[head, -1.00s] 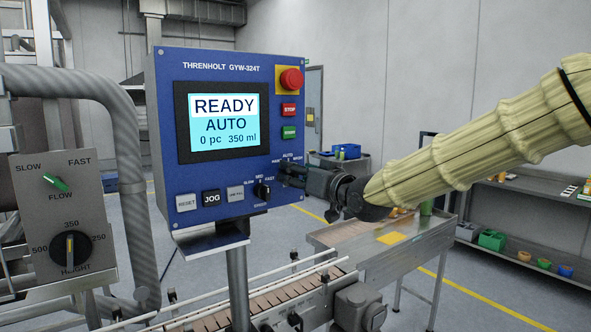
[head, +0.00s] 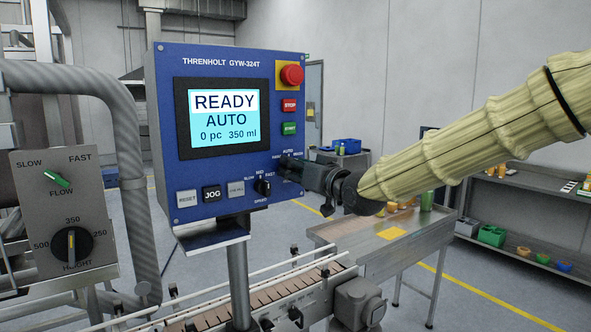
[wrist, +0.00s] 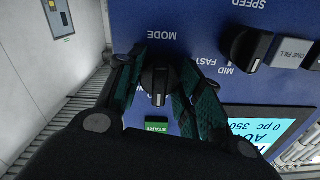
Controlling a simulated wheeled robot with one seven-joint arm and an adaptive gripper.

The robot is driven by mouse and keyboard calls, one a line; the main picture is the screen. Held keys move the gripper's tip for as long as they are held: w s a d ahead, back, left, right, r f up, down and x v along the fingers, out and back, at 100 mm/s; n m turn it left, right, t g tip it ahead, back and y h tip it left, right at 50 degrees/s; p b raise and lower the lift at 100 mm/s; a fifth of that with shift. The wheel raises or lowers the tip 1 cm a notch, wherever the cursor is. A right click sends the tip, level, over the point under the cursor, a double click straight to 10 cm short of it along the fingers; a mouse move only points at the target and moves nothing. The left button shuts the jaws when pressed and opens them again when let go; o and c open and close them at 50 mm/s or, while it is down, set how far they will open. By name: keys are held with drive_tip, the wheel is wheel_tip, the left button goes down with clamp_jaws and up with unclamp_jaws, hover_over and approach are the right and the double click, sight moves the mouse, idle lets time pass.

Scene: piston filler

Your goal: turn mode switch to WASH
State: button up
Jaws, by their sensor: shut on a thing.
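The blue control panel (head: 225,64) stands on a post, and its screen (head: 224,120) reads READY, AUTO, 0 pc, 350 ml. The mode switch is a black knob (wrist: 159,84) under the MODE label in the wrist view, where the picture is upside down. My gripper (head: 292,165) is at the panel's lower right and largely covers the switch in the head view. In the wrist view my gripper's fingers (wrist: 156,86) lie on both sides of the knob, shut on it. The WASH mark is too small or hidden to read.
The black speed knob (head: 263,187) sits lower left of my gripper. The green START button (head: 289,129), red STOP button (head: 289,105) and red emergency stop (head: 291,75) are just above. A conveyor (head: 270,296) and metal table (head: 385,238) stand below.

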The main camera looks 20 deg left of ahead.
drive_tip(key=shift+m, duration=0.4)
drive_tip(key=m, duration=0.4)
drive_tip(key=shift+f, duration=0.1)
drive_tip(key=shift+m+b, duration=0.45)
drive_tip(key=shift+m, duration=1.65)
drive_tip(key=shift+o, duration=0.2)
drive_tip(key=shift+c, duration=0.2)
drive_tip(key=o, duration=1)
drive_tip(key=shift+o, duration=0.2)
